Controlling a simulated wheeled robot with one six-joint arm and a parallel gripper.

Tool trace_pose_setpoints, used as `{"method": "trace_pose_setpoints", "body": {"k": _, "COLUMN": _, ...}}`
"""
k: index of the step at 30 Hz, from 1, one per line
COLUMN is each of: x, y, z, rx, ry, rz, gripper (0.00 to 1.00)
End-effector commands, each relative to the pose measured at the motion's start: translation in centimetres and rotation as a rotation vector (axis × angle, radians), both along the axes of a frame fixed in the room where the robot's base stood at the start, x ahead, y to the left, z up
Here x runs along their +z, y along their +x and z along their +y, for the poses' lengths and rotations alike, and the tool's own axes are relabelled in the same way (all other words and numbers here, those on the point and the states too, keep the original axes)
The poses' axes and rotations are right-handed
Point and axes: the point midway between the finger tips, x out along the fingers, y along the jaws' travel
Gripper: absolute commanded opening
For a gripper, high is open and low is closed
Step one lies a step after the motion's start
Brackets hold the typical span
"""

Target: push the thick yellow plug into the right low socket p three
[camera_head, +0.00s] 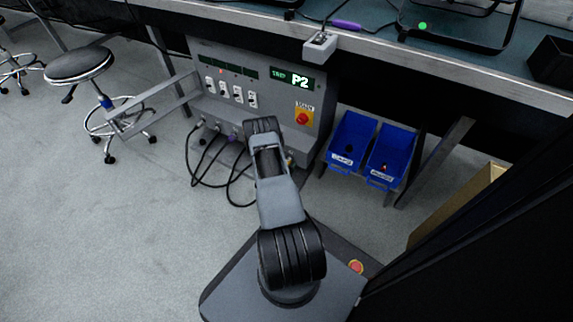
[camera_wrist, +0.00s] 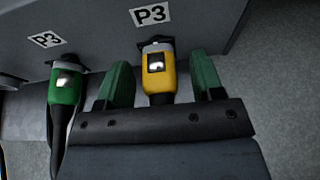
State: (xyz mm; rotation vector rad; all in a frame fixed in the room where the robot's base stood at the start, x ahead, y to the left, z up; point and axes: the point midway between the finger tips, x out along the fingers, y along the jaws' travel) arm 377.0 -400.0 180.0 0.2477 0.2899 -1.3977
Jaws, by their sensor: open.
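The thick yellow plug (camera_wrist: 158,80) stands in the wrist view right under a P3 label (camera_wrist: 149,15), at a grey socket on the panel. I cannot tell how deep it sits. My gripper (camera_wrist: 164,82) is open, with one green finger on each side of the plug and a gap showing on both sides. In the head view my arm hides most of the yellow plug and the right low socket.
The grey power panel (camera_head: 228,68) has switches, a display reading "TRIP P2" and a red knob (camera_head: 303,118). Black cables (camera_head: 203,165) loop to the floor at left. Blue bins (camera_head: 352,138) hang to the right. A stool (camera_head: 80,65) stands at left.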

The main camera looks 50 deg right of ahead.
Motion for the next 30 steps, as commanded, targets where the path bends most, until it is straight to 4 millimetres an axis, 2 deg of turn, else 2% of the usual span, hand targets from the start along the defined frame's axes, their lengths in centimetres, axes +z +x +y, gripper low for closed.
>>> {"method": "trace_pose_setpoints", "body": {"k": 5, "x": 0.4, "y": -0.1, "z": 0.7, "rx": 0.001, "ry": 0.001, "rz": 0.001, "gripper": 0.61}}
{"method": "trace_pose_setpoints", "body": {"k": 8, "x": 1.0, "y": -0.2, "z": 2.0, "rx": 0.003, "ry": 0.003, "rz": 0.002, "gripper": 0.61}}
{"method": "trace_pose_setpoints", "body": {"k": 21, "x": 4.0, "y": -1.5, "z": 10.0, "rx": 0.004, "ry": 0.001, "rz": 0.002, "gripper": 0.61}}
{"method": "trace_pose_setpoints", "body": {"k": 30, "x": 4.7, "y": -2.0, "z": 12.6, "rx": 0.001, "ry": 0.001, "rz": 0.001, "gripper": 0.61}}
